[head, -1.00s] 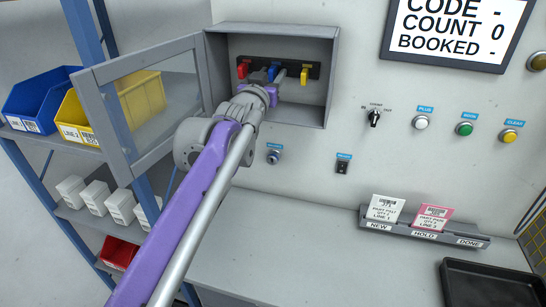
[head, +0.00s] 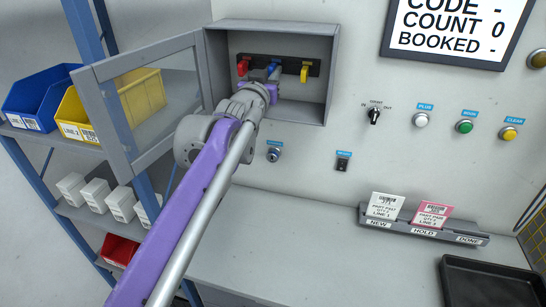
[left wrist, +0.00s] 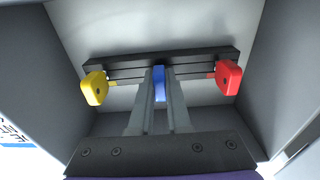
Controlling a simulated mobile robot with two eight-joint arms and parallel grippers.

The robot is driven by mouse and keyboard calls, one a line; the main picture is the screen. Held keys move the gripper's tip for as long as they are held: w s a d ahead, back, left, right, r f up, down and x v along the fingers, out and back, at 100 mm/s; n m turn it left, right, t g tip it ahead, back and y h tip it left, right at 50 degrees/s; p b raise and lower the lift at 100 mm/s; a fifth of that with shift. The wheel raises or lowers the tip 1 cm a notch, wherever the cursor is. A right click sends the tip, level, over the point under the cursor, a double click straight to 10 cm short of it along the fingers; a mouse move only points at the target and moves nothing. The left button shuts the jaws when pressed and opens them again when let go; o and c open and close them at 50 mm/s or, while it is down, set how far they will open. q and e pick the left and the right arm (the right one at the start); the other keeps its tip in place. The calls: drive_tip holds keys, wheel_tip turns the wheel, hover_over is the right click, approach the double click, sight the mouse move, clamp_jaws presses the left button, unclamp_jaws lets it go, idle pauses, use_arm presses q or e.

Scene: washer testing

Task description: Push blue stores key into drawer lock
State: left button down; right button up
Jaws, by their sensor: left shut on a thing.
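The blue key (head: 274,70) is in the open grey wall cabinet, between a red key (head: 243,66) and a yellow key (head: 305,73) on a black rack (head: 291,66). My left gripper (head: 271,76) reaches into the cabinet. In the left wrist view its two fingers (left wrist: 159,95) are shut on the blue key (left wrist: 159,82), which is still at the rack. The key's shaft is hidden. A round lock with a blue label (head: 273,155) is on the wall below the cabinet; I cannot read its label. My right gripper is out of view.
The cabinet's glazed door (head: 150,95) stands open to the left. The cabinet walls (head: 329,75) close around my left gripper. A card holder (head: 422,226) and a black tray (head: 488,285) are on the bench, whose middle is clear.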

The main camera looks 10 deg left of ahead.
use_arm(q)
drive_tip(key=shift+s+a+f, duration=0.1)
drive_tip(key=shift+s+f, duration=0.05)
drive_tip(key=shift+s, duration=2.35)
drive_tip(key=s, duration=0.7)
drive_tip(key=shift+a+f, duration=0.15)
drive_tip(key=shift+f, duration=0.1)
